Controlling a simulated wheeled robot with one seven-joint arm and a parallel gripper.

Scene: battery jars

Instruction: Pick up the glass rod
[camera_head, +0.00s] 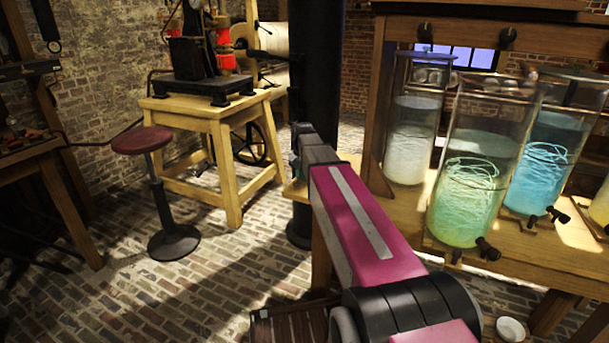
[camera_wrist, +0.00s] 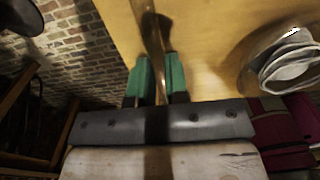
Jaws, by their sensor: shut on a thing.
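In the wrist view, my gripper (camera_wrist: 158,80) has two green fingers pointing up the picture, close together. They are shut on the glass rod (camera_wrist: 152,38), a thin, clear, brownish-looking length between the fingers that runs up past their tips to the top edge. A yellow wooden tabletop lies behind it; I cannot tell whether the rod touches the wood. In the head view my arm reaches to the left end of the jar bench and hides most of my gripper; I cannot make out the rod there.
Glass jars with pale, green (camera_head: 468,190) and blue (camera_head: 545,165) liquid stand on the wooden bench (camera_head: 400,215) at right. A jar rim (camera_wrist: 285,60) is close right of my gripper. A black column (camera_head: 315,80), red stool (camera_head: 142,140) and machine table (camera_head: 210,108) stand left.

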